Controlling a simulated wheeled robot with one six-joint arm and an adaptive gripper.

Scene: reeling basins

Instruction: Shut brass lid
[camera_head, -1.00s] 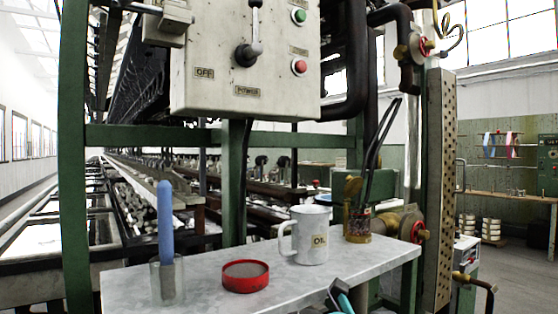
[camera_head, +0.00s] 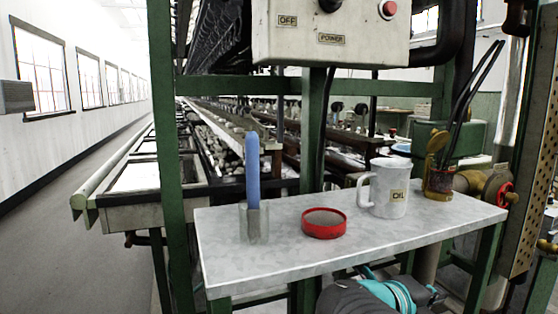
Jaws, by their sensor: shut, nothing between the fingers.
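No other brass lid is clear. Grey and teal links of my arm show at the bottom edge, in front of and below the shelf. My gripper's fingers are not visible.
The grey shelf (camera_head: 235,270) also holds a blue candle-like stick (camera_head: 252,165) in a glass, a red round tin (camera_head: 323,223) and a white OIL mug (camera_head: 388,190). A control box (camera_head: 330,35) hangs above. Open floor (camera_head: 60,240) lies left; a red valve wheel (camera_head: 504,196) is right.

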